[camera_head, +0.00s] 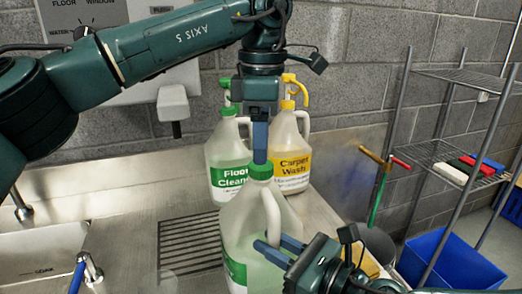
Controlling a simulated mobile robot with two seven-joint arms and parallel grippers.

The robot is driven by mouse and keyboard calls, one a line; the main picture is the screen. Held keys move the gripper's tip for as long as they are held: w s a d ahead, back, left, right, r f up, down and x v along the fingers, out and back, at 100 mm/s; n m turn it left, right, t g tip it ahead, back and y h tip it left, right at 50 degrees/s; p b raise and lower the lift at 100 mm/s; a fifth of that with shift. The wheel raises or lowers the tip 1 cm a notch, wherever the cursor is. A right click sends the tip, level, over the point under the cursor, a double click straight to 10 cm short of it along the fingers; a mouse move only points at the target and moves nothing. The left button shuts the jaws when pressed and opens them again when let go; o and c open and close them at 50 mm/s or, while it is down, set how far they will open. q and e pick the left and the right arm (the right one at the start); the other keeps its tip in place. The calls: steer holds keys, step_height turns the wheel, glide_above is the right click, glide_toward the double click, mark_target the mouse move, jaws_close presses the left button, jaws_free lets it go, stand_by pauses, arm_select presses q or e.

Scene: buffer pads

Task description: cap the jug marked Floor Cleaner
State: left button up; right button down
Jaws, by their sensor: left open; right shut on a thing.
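A large jug (235,222) with pale green liquid and a green label stands at the front on the steel counter. Its label text is mostly hidden. A green cap (261,171) is at its mouth, seemingly seated on the neck. My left gripper (260,160) is open, pointing down just above the cap; I cannot tell whether it touches. My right gripper (264,245) is shut on the front jug, low by its handle. Behind it, a jug reading Floor Cleaner (228,150) has a green pump top (226,98). A Carpet Wash jug (291,150) has a yellow pump top (292,88).
A drain grate (185,245) is at left of the front jug, beside a sink (30,255). A grey wall stands behind.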

arm_select(q)
steer(key=shift+r, duration=0.2)
steer(key=shift+c, duration=0.3)
steer(key=n, duration=0.2)
steer(key=r+n, duration=0.1)
steer(key=n, duration=0.3)
steer(key=shift+r, duration=0.35)
steer(key=n, duration=0.2)
steer(key=r+n, duration=0.1)
steer(key=n, duration=0.4)
steer(key=shift+r, duration=0.4)
steer(key=shift+f, duration=4.05)
